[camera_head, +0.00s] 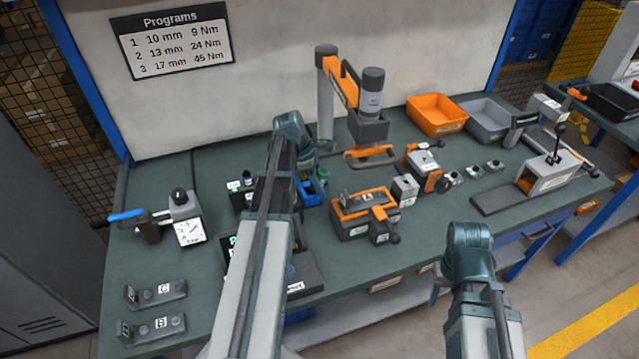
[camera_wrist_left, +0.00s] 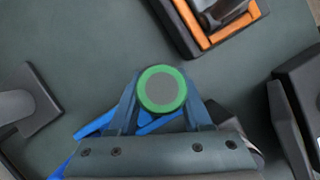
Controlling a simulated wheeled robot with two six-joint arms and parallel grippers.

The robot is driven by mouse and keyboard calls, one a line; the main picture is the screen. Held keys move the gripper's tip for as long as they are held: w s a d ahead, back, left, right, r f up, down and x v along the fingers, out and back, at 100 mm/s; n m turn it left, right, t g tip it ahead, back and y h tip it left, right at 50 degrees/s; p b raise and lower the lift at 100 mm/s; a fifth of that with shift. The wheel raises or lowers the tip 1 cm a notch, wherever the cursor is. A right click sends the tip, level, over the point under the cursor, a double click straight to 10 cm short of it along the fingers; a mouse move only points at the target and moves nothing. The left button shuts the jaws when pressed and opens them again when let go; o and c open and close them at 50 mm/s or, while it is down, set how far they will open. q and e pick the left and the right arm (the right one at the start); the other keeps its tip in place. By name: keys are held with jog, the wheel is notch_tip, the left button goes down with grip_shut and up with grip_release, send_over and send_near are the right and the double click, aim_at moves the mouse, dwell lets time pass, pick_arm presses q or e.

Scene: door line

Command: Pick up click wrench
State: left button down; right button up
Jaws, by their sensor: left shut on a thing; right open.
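In the left wrist view, my left gripper (camera_wrist_left: 160,98) is shut on a round thing with a green rim and grey centre (camera_wrist_left: 160,90), seen end-on. It looks like the end of the click wrench's handle, but its length is hidden below.
An orange-and-grey fixture (camera_head: 362,207) stands right of the blue bin. A post tool with an orange arm (camera_head: 342,82) rises behind. A blue-handled gauge device (camera_head: 186,228) and two small brackets are at left. My left arm hides part of the bench (camera_head: 420,230).

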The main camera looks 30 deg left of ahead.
aim_at(322, 169)
pick_arm(q)
jog(key=shift+r, duration=0.1)
jog(key=shift+r+p, duration=0.5)
jog(key=shift+p, duration=0.15)
notch_tip(322, 169, up, 9)
jog(key=p, duration=0.8)
jog(key=shift+p, duration=0.4)
